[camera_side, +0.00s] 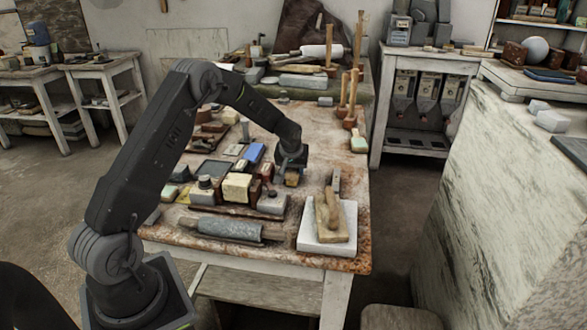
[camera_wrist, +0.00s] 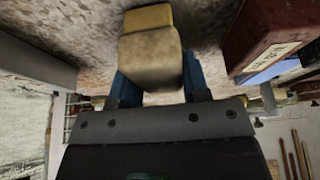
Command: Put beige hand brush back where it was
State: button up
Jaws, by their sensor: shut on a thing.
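My gripper (camera_side: 292,163) is over the middle right part of the worktable (camera_side: 310,150), pointing down. In the wrist view, the blue fingers of my gripper (camera_wrist: 156,84) are on either side of the beige hand brush (camera_wrist: 150,58), shut on it. The brush looks like a pale block with a yellowish end. In the side view, only a small tan part of the brush (camera_side: 292,180) shows below the gripper, low over the tabletop. I cannot tell whether it touches the table.
A cream block (camera_side: 236,187) and several small boxes crowd the left of the gripper. A dark red box (camera_wrist: 270,32) is close by in the wrist view. A grey roller (camera_side: 230,229) and a white slab (camera_side: 312,239) are in front. Wooden mallets (camera_side: 352,95) stand behind.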

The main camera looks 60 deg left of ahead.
jog(key=shift+f, duration=0.2)
jog(key=o, duration=0.8)
jog(key=shift+o, duration=0.2)
jog(key=s+d+r+m, duration=0.1)
jog(key=s+d+r, duration=0.4)
jog(key=r, duration=0.5)
jog(key=s+d+r+m, duration=0.1)
jog(key=s+d+r, duration=0.3)
jog(key=d+r, duration=0.4)
jog(key=s+d+r+m+h, duration=0.1)
jog(key=s+d+m, duration=0.1)
jog(key=s+d, duration=0.2)
jog(key=s+d+r+m+t+h, duration=0.1)
jog(key=s+d, duration=0.4)
jog(key=s, duration=0.6)
jog(key=s+d+r+m+t+h, duration=0.1)
jog(key=s+d+r+m, duration=0.2)
jog(key=s, duration=0.4)
jog(key=shift+s+d+m, duration=0.35)
jog(key=shift+d+m, duration=0.15)
jog(key=shift+d, duration=0.6)
